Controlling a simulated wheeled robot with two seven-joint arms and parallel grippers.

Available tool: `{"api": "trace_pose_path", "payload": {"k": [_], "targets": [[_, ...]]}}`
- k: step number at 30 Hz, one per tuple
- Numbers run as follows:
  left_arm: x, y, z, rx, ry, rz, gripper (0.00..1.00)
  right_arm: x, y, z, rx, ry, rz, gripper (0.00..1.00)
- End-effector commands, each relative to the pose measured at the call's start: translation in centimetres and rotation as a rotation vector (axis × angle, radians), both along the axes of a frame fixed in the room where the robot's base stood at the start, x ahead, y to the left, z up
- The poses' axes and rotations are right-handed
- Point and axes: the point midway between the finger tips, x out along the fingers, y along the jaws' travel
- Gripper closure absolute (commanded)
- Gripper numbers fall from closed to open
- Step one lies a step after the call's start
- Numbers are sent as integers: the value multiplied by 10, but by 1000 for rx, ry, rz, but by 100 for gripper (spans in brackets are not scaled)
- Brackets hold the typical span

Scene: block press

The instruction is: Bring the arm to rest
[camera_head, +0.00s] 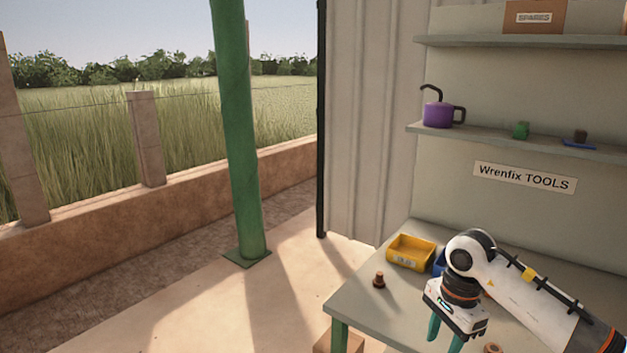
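My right arm comes in from the lower right, white with black joints, and reaches over the grey-green workbench (352,302). My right gripper (445,340) points down over the bench with its two teal fingers apart. I see nothing held between them, though the lower part is close to the picture's bottom edge. My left arm and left gripper are not in view.
A yellow bin (411,252) stands at the bench's back; a blue bin (439,263) is mostly hidden behind my arm. A brown knob-like piece (379,281) stands left of my gripper. A round brown piece (492,348) lies below my arm. Wall shelves (520,143) are behind.

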Motion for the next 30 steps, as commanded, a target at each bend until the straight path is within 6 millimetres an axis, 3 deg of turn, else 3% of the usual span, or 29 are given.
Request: {"api": "trace_pose_path", "payload": {"k": [11,17,20,23,24,26,30], "targets": [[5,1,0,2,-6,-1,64,-3,63,-49,356,134,-180,58],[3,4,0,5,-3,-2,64,-2,122,-88,751,344,-508,58],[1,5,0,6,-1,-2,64,5,147,-114,998,524,-817,58],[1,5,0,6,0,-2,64,20,148,-165,1265,782,-1316,58],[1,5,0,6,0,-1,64,23,139,-194,1354,891,-1555,58],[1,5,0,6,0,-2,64,23,120,-234,1437,1010,-1855,58],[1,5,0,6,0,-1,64,-7,79,-327,1504,1191,-2430,58]]}}
